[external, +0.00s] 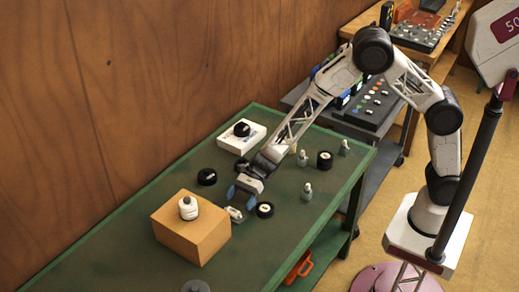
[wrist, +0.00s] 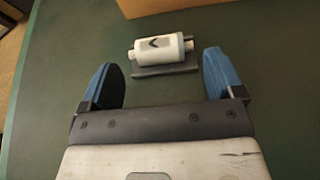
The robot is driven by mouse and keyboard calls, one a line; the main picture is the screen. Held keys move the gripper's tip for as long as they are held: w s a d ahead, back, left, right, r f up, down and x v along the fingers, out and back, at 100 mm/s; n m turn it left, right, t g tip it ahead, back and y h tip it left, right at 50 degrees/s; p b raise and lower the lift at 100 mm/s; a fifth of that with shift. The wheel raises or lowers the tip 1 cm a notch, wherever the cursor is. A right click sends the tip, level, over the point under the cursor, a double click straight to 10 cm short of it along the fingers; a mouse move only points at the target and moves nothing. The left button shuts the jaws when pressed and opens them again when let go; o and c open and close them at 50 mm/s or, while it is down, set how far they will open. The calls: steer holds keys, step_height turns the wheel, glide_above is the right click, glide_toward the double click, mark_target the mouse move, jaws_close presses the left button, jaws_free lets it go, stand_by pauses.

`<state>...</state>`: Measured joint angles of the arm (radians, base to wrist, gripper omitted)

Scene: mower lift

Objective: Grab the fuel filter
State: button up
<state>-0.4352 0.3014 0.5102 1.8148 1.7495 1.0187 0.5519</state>
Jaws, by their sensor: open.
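The likely fuel filter (wrist: 159,48) is a white cylinder with a narrower nozzle at each end and a dark arrow mark. In the wrist view it lies sideways on a small dark holder (wrist: 165,71). In the external view the filter (external: 234,213) is small, on the green table between the cardboard box and a black round part. My gripper (external: 242,197) is open and empty, just behind and above the filter. In the wrist view its blue fingers (wrist: 159,66) are spread wide, one to each side of the filter, not touching it.
A cardboard box (external: 190,238) with a white bottle (external: 188,207) on top stands close by. Black round parts (external: 207,177) (external: 265,210) sit near my gripper. Several small grey pieces stand farther right. A white box (external: 242,137) lies at the back.

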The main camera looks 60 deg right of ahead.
mark_target(233, 212)
steer(key=shift+x, duration=1.65)
steer(key=c, duration=0.5)
